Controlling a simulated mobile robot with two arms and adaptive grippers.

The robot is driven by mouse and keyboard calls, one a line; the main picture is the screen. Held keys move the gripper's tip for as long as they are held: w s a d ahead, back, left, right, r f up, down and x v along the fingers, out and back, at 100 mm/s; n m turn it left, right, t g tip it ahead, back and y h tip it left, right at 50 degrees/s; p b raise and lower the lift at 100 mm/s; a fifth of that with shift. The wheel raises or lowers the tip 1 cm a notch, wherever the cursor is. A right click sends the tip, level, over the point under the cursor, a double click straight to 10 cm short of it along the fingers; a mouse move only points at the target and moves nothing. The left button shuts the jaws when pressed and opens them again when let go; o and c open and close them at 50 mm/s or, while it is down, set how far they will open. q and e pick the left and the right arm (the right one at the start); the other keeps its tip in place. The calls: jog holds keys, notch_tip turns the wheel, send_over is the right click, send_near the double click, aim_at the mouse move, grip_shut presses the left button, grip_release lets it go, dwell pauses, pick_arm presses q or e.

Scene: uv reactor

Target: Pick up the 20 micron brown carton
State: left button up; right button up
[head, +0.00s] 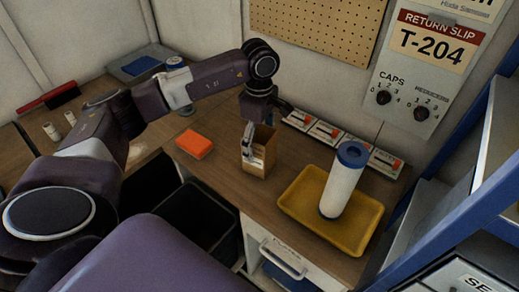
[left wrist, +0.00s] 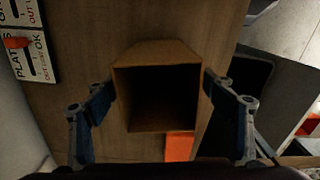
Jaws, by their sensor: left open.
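The brown carton (head: 267,148) stands upright on the wooden bench, left of the yellow tray. Its open top faces my left wrist camera, and its inside (left wrist: 158,98) looks dark and empty. No micron marking is readable on it. My left gripper (head: 260,138) is over the carton, pointing down and open. In the left wrist view, one finger is on each side of the carton, with a small gap seeming to show at each side; contact cannot be told for sure. My right gripper is not in view.
An orange block (head: 194,144) lies left of the carton. A yellow tray (head: 299,207) holds a white cylinder with a blue cap (head: 341,184). Slip cards (head: 325,132) line the wall behind. A dark bin (head: 198,219) stands below the bench's left edge, and blue shelving rises at right.

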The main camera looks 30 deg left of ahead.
pick_arm(q)
jog(key=shift+f, duration=1.35)
jog(key=c, duration=1.3)
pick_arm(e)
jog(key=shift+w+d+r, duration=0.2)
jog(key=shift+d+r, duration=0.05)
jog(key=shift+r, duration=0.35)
pick_arm(q)
jog(key=shift+w+r, duration=0.1)
jog(key=shift+r, duration=0.05)
